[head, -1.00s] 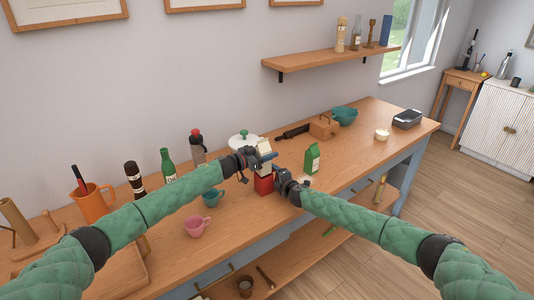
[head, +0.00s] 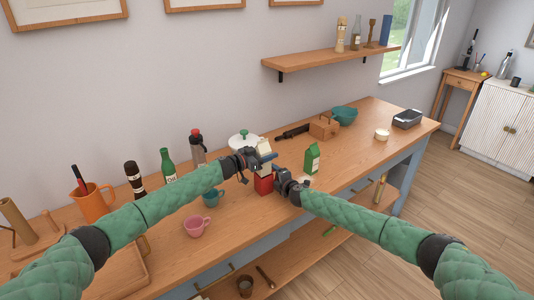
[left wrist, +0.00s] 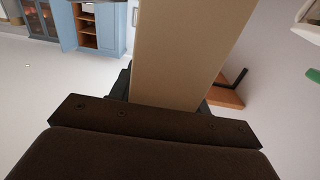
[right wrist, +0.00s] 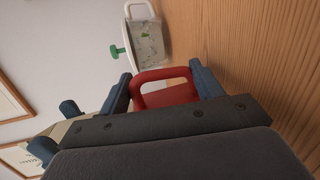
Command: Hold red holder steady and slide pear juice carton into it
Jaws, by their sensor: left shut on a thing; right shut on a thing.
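The red holder (head: 264,185) stands on the wooden counter near its front edge. My right gripper (right wrist: 166,88) is shut on the holder, with its fingers at either side of the red loop in the right wrist view. My left gripper (head: 262,157) is above the holder and shut on a cream carton (head: 264,145). The carton fills the middle of the left wrist view (left wrist: 185,45). It is directly over the holder in the head view; its lower end is hidden by my left gripper, so I cannot tell how far it is inside.
A green carton (head: 312,158) stands right of the holder. A white pot with a green knob (head: 243,142) is behind. A teal cup (head: 211,198) and a pink cup (head: 198,226) stand to the left.

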